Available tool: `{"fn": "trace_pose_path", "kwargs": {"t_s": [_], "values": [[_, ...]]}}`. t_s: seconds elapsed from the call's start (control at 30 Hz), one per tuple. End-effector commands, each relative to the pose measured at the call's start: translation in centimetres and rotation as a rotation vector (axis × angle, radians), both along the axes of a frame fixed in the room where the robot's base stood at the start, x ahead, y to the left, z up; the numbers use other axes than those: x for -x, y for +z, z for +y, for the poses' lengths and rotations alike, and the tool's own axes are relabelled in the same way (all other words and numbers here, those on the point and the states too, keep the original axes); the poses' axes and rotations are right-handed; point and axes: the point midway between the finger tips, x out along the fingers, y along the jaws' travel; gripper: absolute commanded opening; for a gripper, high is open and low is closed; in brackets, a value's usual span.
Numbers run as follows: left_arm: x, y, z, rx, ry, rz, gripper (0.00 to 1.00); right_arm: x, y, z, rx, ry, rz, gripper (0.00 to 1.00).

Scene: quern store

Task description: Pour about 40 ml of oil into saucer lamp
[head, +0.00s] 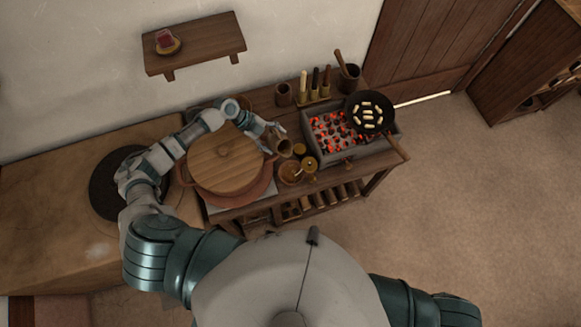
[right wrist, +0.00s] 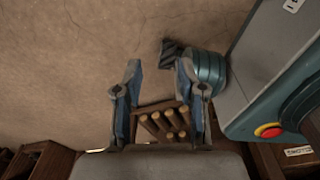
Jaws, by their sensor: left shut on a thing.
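My left gripper (head: 272,133) is shut on a brown jug (head: 281,147), which it holds tilted near the table, to the right of the large lidded pot. Just below the jug is a small round orange-brown dish (head: 290,173), which looks like the saucer lamp. The jug's mouth and any oil stream are too small to make out. Beside the dish stands a small amber vessel (head: 309,163) with a pale spot on top. My right gripper (right wrist: 160,85) shows in the right wrist view, open and empty, with its fingers apart. It is outside the head view.
A large pot with a wooden lid (head: 222,162) stands left of the jug. A brazier of glowing coals (head: 306,123) and a black pan (head: 370,112) are to the right. A round dark quern stone (head: 105,190) lies at left. The floor at right is clear.

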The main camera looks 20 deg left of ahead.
Motion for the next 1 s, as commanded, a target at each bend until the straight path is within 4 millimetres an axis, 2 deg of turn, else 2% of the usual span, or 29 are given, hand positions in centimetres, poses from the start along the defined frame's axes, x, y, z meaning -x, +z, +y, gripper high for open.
{"fn": "trace_pose_path", "kwargs": {"t_s": [0.17,0.3,0.7,1.0], "values": [[-0.1,-0.1,-0.2,0.035,0.0,0.027,0.3,0.2,-1.1,1.3,-0.014,-0.002,0.006,0.4],[-0.1,0.0,-0.2,0.063,0.001,0.049,0.3,-2.5,-0.8,1.2,-0.014,-0.003,-0.015,0.4],[-0.3,0.1,0.2,0.153,0.0,0.121,0.3,-8.1,0.6,2.3,-0.015,-0.011,-0.038,0.4],[-0.3,0.4,0.1,0.18,0.0,0.145,0.3,-9.7,1.6,2.5,-0.016,-0.014,-0.044,0.4]]}}
